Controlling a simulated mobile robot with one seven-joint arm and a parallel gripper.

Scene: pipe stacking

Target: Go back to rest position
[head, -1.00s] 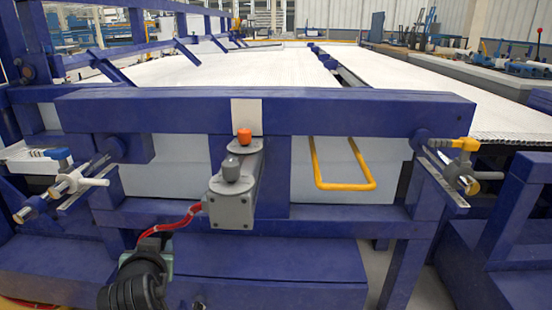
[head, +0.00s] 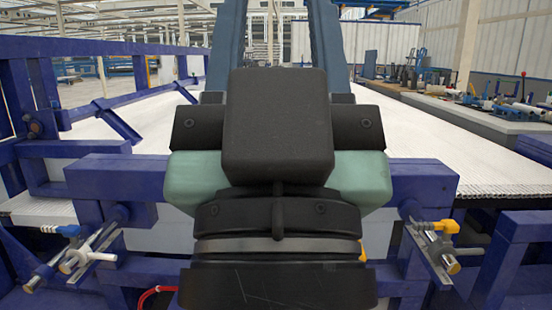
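My gripper (head: 277,25) is raised in the middle of the head view, seen from behind its black and green body. Two long blue-grey fingers run up to the top edge with a wide gap between them. The far hall shows through the gap and nothing is held between them; their tips are cut off by the frame. The gripper stands in front of the blue frame (head: 110,178) and hides its middle, including the control box there. White pipes (head: 410,125) lie packed in a wide bed behind it.
A clamp with a white handle (head: 85,257) sits at the frame's left end, and one with a yellow handle (head: 440,228) at its right end. A blue side rail (head: 110,105) borders the bed on the left. A workbench (head: 470,112) with tools stands at right.

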